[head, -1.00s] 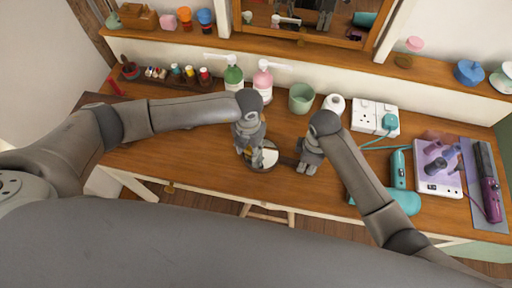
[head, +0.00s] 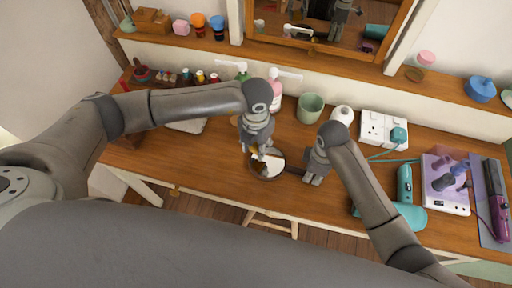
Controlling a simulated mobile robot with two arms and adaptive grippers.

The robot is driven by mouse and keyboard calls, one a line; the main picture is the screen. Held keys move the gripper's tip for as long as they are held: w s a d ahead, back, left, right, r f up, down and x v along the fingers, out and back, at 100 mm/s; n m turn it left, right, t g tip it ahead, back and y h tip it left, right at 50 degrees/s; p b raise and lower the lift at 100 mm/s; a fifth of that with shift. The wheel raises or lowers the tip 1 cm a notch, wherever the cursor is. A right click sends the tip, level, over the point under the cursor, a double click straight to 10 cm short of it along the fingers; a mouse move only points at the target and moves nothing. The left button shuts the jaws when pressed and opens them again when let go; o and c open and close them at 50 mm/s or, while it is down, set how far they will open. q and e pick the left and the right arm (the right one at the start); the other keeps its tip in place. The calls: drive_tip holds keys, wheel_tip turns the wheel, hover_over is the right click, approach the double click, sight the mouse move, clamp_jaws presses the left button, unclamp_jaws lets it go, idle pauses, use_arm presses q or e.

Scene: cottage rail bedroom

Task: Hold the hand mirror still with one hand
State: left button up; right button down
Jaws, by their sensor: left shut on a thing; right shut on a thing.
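The hand mirror (head: 267,167) lies low over the wooden dressing table, its round face up with a dark rim. Its dark handle points right, toward my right gripper (head: 314,180). My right gripper is shut on the handle end, which its fingers partly hide. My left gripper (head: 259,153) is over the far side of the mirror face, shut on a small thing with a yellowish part. That thing is mostly hidden by the fingers, and I cannot tell whether it touches the glass.
Behind the grippers stand a pink pump bottle (head: 276,94), a green cup (head: 310,108) and a white socket box (head: 383,130). A teal hair dryer (head: 405,184) and a white tray (head: 446,182) with purple items lie right. Bare tabletop (head: 215,165) shows left of the mirror.

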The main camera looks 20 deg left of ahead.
use_arm(q)
drive_tip(key=shift+r, duration=0.1)
drive_tip(key=shift+r, duration=1.45)
use_arm(e)
drive_tip(key=c, duration=1.2)
unclamp_jaws()
drive_tip(key=shift+o, duration=0.2)
